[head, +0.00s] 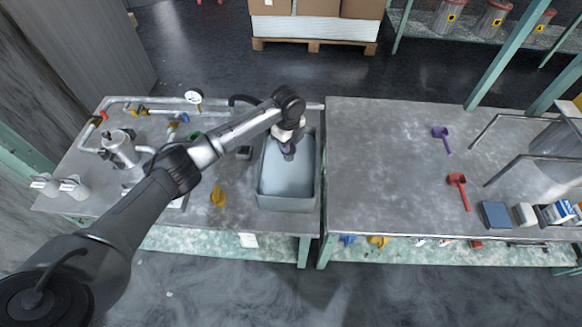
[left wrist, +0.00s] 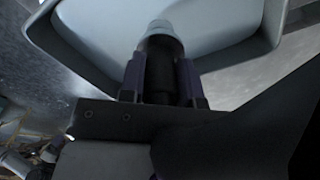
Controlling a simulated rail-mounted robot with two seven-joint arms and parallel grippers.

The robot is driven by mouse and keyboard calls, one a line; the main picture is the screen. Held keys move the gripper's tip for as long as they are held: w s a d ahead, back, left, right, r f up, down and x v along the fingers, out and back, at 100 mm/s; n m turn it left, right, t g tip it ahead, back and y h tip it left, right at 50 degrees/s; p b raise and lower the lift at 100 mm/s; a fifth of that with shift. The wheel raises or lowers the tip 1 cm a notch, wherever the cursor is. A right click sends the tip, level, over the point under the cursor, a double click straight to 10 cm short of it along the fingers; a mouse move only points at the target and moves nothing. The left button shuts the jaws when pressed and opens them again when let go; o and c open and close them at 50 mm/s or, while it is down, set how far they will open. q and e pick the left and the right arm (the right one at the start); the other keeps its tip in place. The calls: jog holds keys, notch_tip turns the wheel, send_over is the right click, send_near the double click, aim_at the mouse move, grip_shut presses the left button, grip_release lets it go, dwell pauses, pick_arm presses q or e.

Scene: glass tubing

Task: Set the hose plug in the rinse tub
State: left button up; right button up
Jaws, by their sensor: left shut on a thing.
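The grey rinse tub (head: 290,204) stands on the left bench near its right edge. It also shows in the left wrist view (left wrist: 273,15). My left gripper (head: 289,153) reaches over the back part of the tub, pointing down. In the left wrist view my left gripper (left wrist: 160,82) is shut on the hose plug (left wrist: 161,40), which has a dark body and a pale grey tip. The tip lies against the tub's interior in that view; I cannot tell whether it touches the floor. In the head view the plug is mostly hidden by the gripper. My right gripper is out of view.
A yellow object (head: 218,196) lies left of the tub, and a small dark box (head: 244,153) beside it.

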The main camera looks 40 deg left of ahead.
aim_at(288, 161)
pick_arm(q)
jog(key=f, duration=0.2)
jog(key=f+b, duration=0.1)
jog(key=f, duration=0.1)
jog(key=shift+s+d, duration=0.25)
jog(key=shift+s, duration=0.1)
jog(key=shift+f, duration=0.2)
jog(key=shift+w+f+b, duration=0.1)
jog(key=shift+f+b, duration=0.2)
jog(key=shift+f, duration=0.05)
notch_tip(288, 161, down, 4)
jog(key=shift+r+b, duration=0.25)
jog(key=shift+b, duration=0.45)
jog(key=shift+f, duration=0.15)
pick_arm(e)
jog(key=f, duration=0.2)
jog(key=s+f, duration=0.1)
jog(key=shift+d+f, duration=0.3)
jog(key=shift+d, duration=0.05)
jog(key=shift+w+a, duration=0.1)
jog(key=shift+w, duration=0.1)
pick_arm(q)
jog(key=o, duration=1)
jog(key=shift+o, duration=0.2)
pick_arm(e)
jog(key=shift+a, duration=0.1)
